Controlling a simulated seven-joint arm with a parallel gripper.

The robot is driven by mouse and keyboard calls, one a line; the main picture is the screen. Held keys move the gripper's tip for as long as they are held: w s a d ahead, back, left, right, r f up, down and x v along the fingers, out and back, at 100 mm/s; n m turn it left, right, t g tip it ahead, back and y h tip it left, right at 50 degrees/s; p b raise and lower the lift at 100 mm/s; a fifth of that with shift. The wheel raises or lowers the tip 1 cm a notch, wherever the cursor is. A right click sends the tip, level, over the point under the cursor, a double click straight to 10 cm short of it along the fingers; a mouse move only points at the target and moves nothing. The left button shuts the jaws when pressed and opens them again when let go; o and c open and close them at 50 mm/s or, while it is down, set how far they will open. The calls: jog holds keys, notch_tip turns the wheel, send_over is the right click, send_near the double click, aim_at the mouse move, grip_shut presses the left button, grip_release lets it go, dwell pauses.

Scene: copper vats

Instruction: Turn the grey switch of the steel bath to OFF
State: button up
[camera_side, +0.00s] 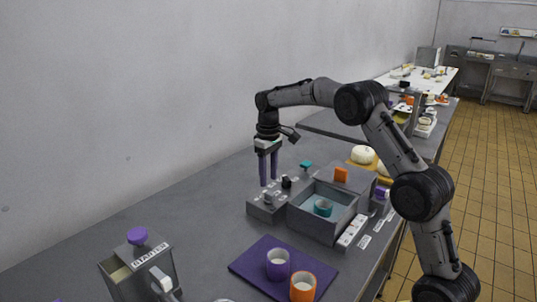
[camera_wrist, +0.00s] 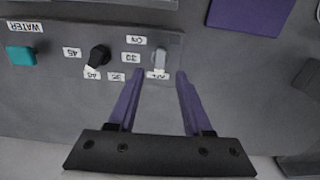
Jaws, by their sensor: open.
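The grey switch (camera_wrist: 160,58) is on the control panel (camera_wrist: 60,95) of the steel bath. In the wrist view its handle runs up and down the picture, its lower end by a white label that is hard to read; a label reading ON, upside down, lies up and left. In the side view the switch (camera_side: 268,198) is small at the panel's near end. My gripper (camera_wrist: 160,74) is open and empty, purple fingers pointing down, one on either side of the switch in the wrist view. In the side view my gripper (camera_side: 268,182) appears just above the panel. The steel bath (camera_side: 300,221) holds bluish liquid.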

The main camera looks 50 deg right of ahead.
aim_at(269, 193)
notch_tip(269, 193, up, 8)
jog(key=shift+r, duration=0.15)
dwell(0.3)
